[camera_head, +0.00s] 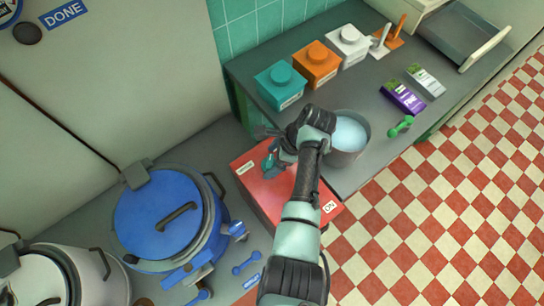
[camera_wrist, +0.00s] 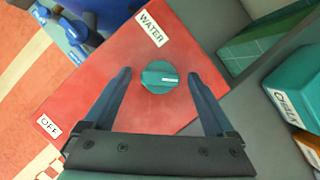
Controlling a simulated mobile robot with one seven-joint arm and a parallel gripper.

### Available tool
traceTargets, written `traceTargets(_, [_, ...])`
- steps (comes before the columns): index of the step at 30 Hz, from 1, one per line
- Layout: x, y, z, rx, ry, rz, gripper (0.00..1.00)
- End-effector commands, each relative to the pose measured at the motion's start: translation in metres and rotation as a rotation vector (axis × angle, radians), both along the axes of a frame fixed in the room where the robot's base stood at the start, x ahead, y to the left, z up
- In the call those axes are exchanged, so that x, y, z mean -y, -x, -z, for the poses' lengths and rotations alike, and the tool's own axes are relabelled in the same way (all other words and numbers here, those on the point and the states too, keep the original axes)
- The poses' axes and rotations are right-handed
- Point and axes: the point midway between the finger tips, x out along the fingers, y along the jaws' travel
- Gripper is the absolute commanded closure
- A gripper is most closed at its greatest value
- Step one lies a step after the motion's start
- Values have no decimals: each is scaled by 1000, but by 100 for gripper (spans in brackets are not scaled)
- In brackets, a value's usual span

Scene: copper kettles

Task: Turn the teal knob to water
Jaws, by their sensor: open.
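The teal knob (camera_wrist: 157,84) sits on top of a red box (camera_wrist: 105,70). In the wrist view, a short white mark on the knob lies toward its right side. The white WATER label (camera_wrist: 151,28) is near the box's top edge, above the knob in that view.
A metal pot (camera_head: 350,138) of pale liquid stands right beside my arm. Teal (camera_head: 280,86), orange (camera_head: 317,64) and white (camera_head: 348,44) canisters line the counter behind. A blue-lidded kettle (camera_head: 160,215) is at left.

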Motion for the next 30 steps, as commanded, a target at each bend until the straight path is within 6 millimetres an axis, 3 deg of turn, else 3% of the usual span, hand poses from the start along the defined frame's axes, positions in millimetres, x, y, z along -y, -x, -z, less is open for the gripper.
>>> traceTargets(3, [0, 0, 0, 0, 0, 0, 10])
traceTargets(17, [0, 0, -1, 0, 0, 0, 93])
traceTargets(30, [1, -2, 1, 0, 0, -93, 96])
